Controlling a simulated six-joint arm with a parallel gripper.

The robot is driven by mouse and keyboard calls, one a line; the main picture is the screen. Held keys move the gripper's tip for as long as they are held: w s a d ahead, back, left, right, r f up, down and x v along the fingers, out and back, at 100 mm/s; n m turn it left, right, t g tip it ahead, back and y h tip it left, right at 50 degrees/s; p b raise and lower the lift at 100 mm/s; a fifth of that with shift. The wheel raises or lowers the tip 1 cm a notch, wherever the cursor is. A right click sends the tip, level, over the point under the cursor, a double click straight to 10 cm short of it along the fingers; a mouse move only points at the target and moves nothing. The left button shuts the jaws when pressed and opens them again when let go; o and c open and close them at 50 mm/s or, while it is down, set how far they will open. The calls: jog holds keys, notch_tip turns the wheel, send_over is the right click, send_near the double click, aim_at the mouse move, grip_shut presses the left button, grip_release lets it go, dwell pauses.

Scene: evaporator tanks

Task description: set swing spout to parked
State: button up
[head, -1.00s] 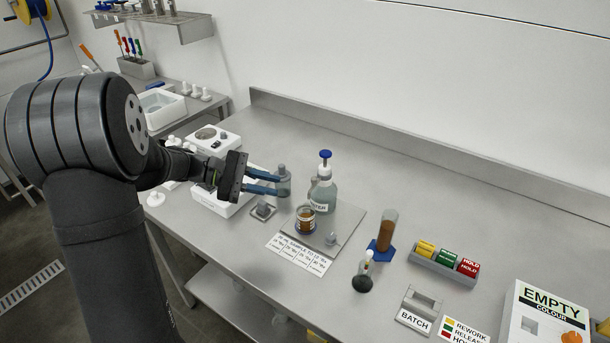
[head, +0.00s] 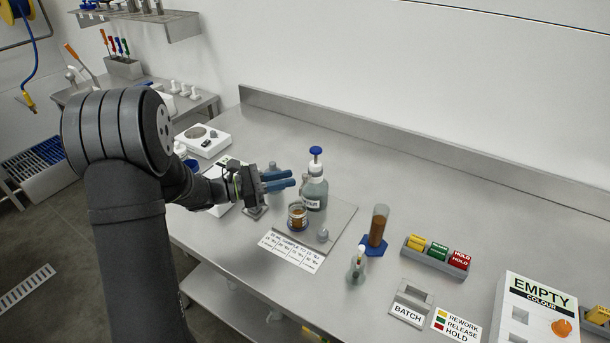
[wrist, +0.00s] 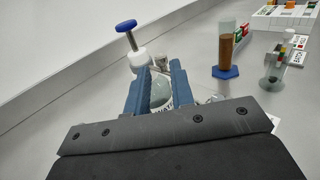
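No part is plainly recognisable as the swing spout. At the far left of the head view, a slanted grey rod with an orange end (head: 80,58) stands by the back bench; I cannot tell whether it is the spout. My gripper (head: 292,180) is over the main bench, far from that rod, with its two blue fingers pointing right. In the wrist view the fingers (wrist: 160,72) are apart, with nothing held between them. A wash bottle with a blue top (head: 315,190) stands just beyond the fingertips and shows behind them in the wrist view (wrist: 162,92).
A jar of brown liquid (head: 297,216) stands on a grey plate near my gripper. A brown-filled cylinder (head: 377,226), a small flask (head: 357,264) and a coloured block rack (head: 438,251) are to the right. A white scale (head: 203,140) is behind my arm. The back-right bench is clear.

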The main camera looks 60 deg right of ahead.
aim_at(305, 175)
jog(key=x, duration=0.6)
grip_shut()
